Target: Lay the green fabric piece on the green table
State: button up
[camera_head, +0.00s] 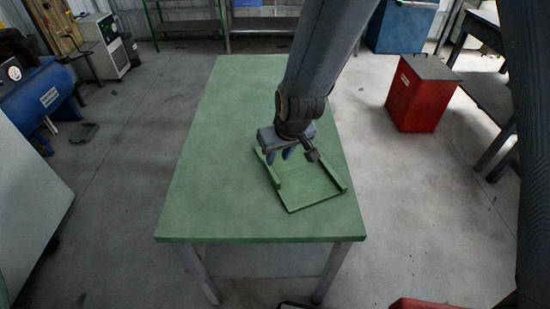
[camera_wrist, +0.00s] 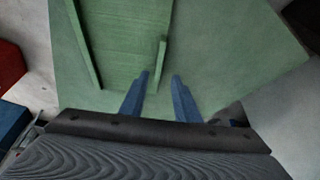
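The green fabric piece (camera_head: 310,189) lies flat on the green table (camera_head: 225,190), toward its right side. Raised green strips run along its sides. I cannot tell whether the strips belong to the piece or to a separate holder under it. My gripper (camera_head: 279,154) is over the piece's far left part, pointing down. Its two blue fingers (camera_wrist: 161,76) are apart with nothing held. The end of one raised strip shows between and beyond the fingertips; contact cannot be told.
The table's near and left parts are bare. A red box (camera_head: 421,92) stands on the floor to the right. A blue tank (camera_head: 45,97) and a grey-white unit (camera_head: 103,47) stand at the left. Shelving is behind the table.

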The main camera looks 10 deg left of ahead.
jog(key=s+d+r+m+h, duration=0.1)
jog(key=s+d+r+m, duration=0.2)
jog(key=d, duration=1.2)
jog(key=s+d+r+m+g+h, duration=0.1)
jog(key=s+d+r+m, duration=0.3)
jog(key=d, duration=1.2)
notch_tip(320, 180, up, 3)
jog(key=shift+s+r+h, duration=0.1)
jog(key=shift+s+h, duration=0.2)
jog(key=shift+s, duration=0.6)
jog(key=shift+d, duration=0.1)
notch_tip(320, 180, down, 6)
jog(key=g+b, duration=0.1)
jog(key=b, duration=0.4)
